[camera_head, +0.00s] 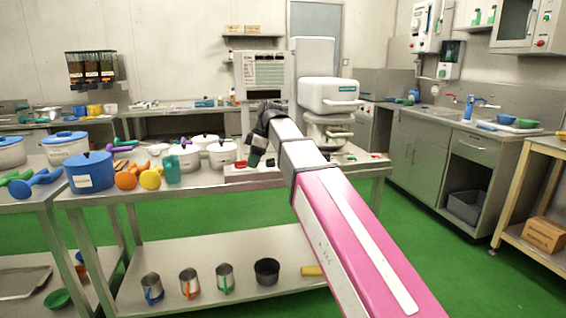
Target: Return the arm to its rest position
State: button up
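My arm, pink and white with dark joints, reaches from the lower right up to the middle of the head view.
A white machine (328,97) stands behind my arm. On the table are a blue pot (90,172), white pots (222,153), an orange item (125,181) and a yellow item (150,179). Several metal mugs (190,283) stand on the lower shelf. Green floor is clear at right.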

jog(key=s+d+f+m+h, duration=0.1)
jog(key=d+f+m, duration=0.4)
jog(key=d+f, duration=0.5)
jog(key=s+d+f+m+h, duration=0.1)
jog(key=d+f+m, duration=0.4)
jog(key=f, duration=0.9)
jog(key=s+d+f+m+h, duration=0.2)
jog(key=s+d+f+m, duration=0.6)
jog(key=s+d+f, duration=0.3)
jog(key=d+f, duration=0.3)
jog(key=f, duration=0.2)
jog(key=shift+s+f+m+t, duration=0.15)
jog(key=shift+f+m+t, duration=0.25)
jog(key=shift+d, duration=0.1)
